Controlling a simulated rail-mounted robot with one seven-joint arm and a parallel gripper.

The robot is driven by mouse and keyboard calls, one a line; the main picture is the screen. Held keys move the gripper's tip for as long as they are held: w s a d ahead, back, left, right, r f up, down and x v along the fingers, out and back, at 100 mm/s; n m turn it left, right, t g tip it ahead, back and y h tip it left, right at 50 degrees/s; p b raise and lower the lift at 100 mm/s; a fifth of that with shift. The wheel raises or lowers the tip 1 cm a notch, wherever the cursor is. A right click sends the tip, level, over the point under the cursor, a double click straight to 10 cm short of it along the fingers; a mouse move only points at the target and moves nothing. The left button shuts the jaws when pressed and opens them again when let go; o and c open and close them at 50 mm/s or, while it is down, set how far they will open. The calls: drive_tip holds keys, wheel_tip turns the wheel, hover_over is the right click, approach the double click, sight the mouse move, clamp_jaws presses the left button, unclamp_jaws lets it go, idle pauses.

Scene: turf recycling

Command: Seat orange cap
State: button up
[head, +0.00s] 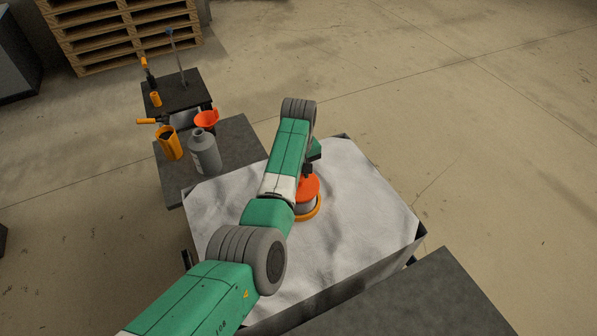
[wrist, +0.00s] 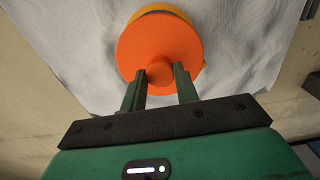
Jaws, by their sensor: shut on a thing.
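The orange cap (head: 309,186) is a round disc with a small knob in the middle. In the wrist view the cap (wrist: 150,45) fills the top centre, and my gripper (wrist: 160,72) is shut with a finger on either side of its knob. In the head view the cap is above a short grey body with a yellow-orange ring (head: 311,212) around its base, on the white sheet. A yellow edge (wrist: 155,9) shows past the cap in the wrist view. I cannot tell whether the cap rests fully on the body. My arm partly hides it in the head view.
The white, creased sheet (head: 375,215) covers a large box-like block. To its left, a dark table holds a grey bottle (head: 205,155), an orange funnel (head: 206,119) and a yellow jug (head: 169,143). Wooden pallets (head: 120,30) stand behind. Floor at right is clear.

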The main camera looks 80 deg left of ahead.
drive_tip(key=shift+f, duration=0.1)
drive_tip(key=o, duration=1.4)
wheel_tip(320, 180, up, 8)
drive_tip(key=shift+f, duration=0.1)
idle(0.4)
